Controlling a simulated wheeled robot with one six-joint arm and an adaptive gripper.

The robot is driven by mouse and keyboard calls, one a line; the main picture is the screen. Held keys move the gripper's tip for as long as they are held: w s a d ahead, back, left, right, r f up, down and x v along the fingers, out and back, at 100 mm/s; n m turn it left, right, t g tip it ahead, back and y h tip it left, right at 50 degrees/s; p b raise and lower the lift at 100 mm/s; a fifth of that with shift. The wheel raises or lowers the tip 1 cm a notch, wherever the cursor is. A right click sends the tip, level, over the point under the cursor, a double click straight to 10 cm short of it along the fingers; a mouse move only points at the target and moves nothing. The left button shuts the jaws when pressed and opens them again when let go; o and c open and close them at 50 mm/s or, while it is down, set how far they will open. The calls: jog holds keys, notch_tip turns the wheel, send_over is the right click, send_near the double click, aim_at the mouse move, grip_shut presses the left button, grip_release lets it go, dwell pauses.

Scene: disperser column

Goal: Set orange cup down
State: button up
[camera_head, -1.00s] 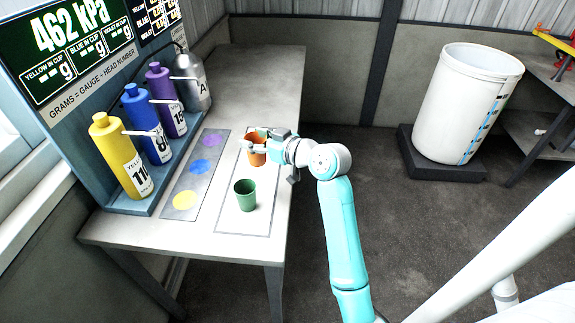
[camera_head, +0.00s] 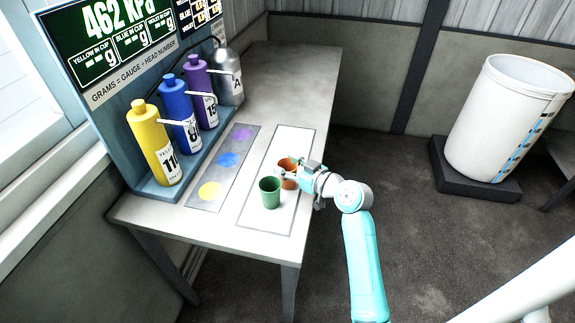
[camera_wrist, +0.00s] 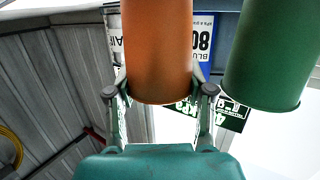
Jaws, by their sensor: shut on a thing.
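The orange cup (camera_head: 287,165) is at the right edge of the white outlined panel on the table, behind and slightly right of the green cup (camera_head: 270,193). My gripper (camera_head: 290,175) comes in from the right and is shut around the orange cup. In the wrist view the orange cup (camera_wrist: 158,50) fills the space between the two fingers, and the green cup (camera_wrist: 272,55) is close by on the right. The orange cup looks upright in the head view. Its base is partly hidden, so I cannot tell whether it touches the table.
A grey strip (camera_head: 222,172) with yellow, blue and violet spots lies left of the cups. Yellow (camera_head: 155,145), blue (camera_head: 180,115) and violet (camera_head: 202,92) bottles and a grey bottle (camera_head: 228,75) line the back. The far tabletop (camera_head: 295,75) is clear. A white bin (camera_head: 505,120) stands right.

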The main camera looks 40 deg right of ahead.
jog(key=shift+f, duration=0.15)
jog(key=o, duration=1.1)
jog(key=shift+r, duration=0.2)
jog(key=v, duration=1.2)
jog(key=shift+s+f, duration=0.1)
jog(key=shift+f, duration=0.05)
